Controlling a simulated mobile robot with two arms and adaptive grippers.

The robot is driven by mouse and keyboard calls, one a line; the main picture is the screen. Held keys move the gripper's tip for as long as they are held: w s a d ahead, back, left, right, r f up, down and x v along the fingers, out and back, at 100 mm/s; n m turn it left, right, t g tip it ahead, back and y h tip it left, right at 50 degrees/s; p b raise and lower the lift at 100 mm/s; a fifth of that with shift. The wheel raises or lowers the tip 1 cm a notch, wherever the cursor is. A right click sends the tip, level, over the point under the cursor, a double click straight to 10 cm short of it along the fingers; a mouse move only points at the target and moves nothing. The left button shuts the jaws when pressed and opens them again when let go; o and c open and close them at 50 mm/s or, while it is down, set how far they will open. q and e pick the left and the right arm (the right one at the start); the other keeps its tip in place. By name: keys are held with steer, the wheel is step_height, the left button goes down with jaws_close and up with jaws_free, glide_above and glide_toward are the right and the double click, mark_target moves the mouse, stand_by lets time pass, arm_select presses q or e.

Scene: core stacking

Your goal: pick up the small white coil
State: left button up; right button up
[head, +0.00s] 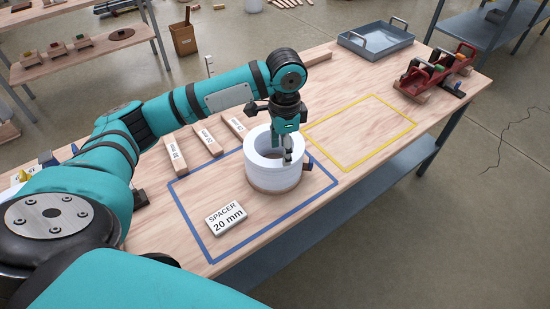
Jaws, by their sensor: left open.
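The white coil (272,172) is a thick ring with a hollow middle. It rests on a brown round base inside the blue-outlined area (190,233) on the wooden table (330,180). My left gripper (287,158) points down over the coil's right side, with its fingers at the rim. It is open. The fingers partly cover the rim, and I cannot tell whether they touch it. My right gripper is not in view.
A card reading "SPACER 20 mm" (226,218) lies left of the coil. Several labelled wooden blocks (206,140) lie behind it. The yellow-outlined area (362,133) is empty. A blue-grey tray (376,40) and a red rack (433,75) stand farther back.

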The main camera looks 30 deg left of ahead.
mark_target(280, 177)
arm_select(q)
step_height(280, 177, down, 7)
steer(key=shift+r, duration=0.15)
steer(key=shift+f, duration=0.55)
steer(key=f, duration=0.2)
steer(key=f+p, duration=0.1)
steer(key=f, duration=0.1)
steer(key=shift+s+a+f, duration=0.1)
steer(key=shift+a, duration=0.3)
steer(key=shift+f, duration=0.45)
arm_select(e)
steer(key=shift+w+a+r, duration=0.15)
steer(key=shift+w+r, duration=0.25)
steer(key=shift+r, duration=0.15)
arm_select(q)
jaws_close()
steer(key=shift+r, duration=0.15)
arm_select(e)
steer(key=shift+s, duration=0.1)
